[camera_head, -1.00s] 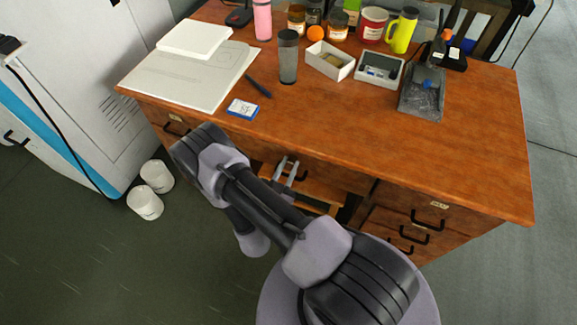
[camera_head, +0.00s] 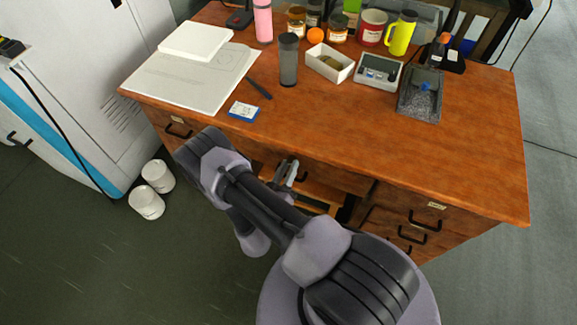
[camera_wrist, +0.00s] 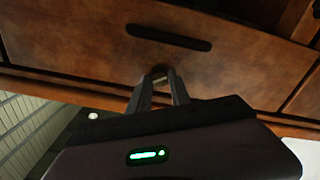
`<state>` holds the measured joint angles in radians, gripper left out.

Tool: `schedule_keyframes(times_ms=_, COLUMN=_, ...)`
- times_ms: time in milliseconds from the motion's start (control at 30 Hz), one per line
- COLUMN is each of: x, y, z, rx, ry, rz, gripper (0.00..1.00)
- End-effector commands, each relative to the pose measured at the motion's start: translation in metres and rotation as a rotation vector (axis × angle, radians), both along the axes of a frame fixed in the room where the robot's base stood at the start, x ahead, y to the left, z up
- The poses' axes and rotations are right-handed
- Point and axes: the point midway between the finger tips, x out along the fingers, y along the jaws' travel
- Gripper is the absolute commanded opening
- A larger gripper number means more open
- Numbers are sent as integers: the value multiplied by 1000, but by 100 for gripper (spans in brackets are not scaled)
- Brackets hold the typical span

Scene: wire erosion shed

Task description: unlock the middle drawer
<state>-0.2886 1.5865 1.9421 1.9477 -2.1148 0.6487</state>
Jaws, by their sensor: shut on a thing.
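The middle drawer (camera_wrist: 100,45) fills the upper part of the wrist view, a brown wooden front with a long black handle (camera_wrist: 168,37). In the head view its front (camera_head: 335,176) shows under the desk top, partly behind my arm. My gripper (camera_wrist: 159,82) is shut at the edge of the drawer front, across from the handle. Between its fingertips is a small pale, metallic thing, seemingly the key (camera_wrist: 159,72); the fingers hide most of it. I cannot tell how it is turned. The gripper also shows in the head view (camera_head: 289,171), in front of the drawer.
The wooden desk top (camera_head: 340,125) carries a dark cup (camera_head: 288,60), a white open box (camera_head: 330,63), a grey device (camera_head: 378,71) and a grey tray (camera_head: 420,95). More drawers (camera_head: 405,222) are at the right. Two white buckets (camera_head: 147,202) stand on the floor at left.

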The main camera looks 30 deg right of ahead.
Motion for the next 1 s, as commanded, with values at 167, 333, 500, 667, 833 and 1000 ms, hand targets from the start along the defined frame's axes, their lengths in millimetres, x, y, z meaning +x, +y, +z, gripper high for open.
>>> schedule_keyframes(times_ms=167, x=0, y=0, z=0, rx=-102, ry=130, rz=0, gripper=0)
schedule_keyframes(times_ms=333, x=0, y=0, z=0, rx=-201, ry=257, rz=0, gripper=0)
schedule_keyframes(times_ms=500, x=0, y=0, z=0, rx=-300, ry=384, rz=0, gripper=0)
schedule_keyframes(times_ms=667, x=0, y=0, z=0, rx=-388, ry=497, rz=0, gripper=0)
schedule_keyframes(times_ms=833, x=0, y=0, z=-1, rx=-469, ry=601, rz=0, gripper=0)
schedule_keyframes(times_ms=1000, x=1, y=0, z=-1, rx=-532, ry=682, rz=0, gripper=0)
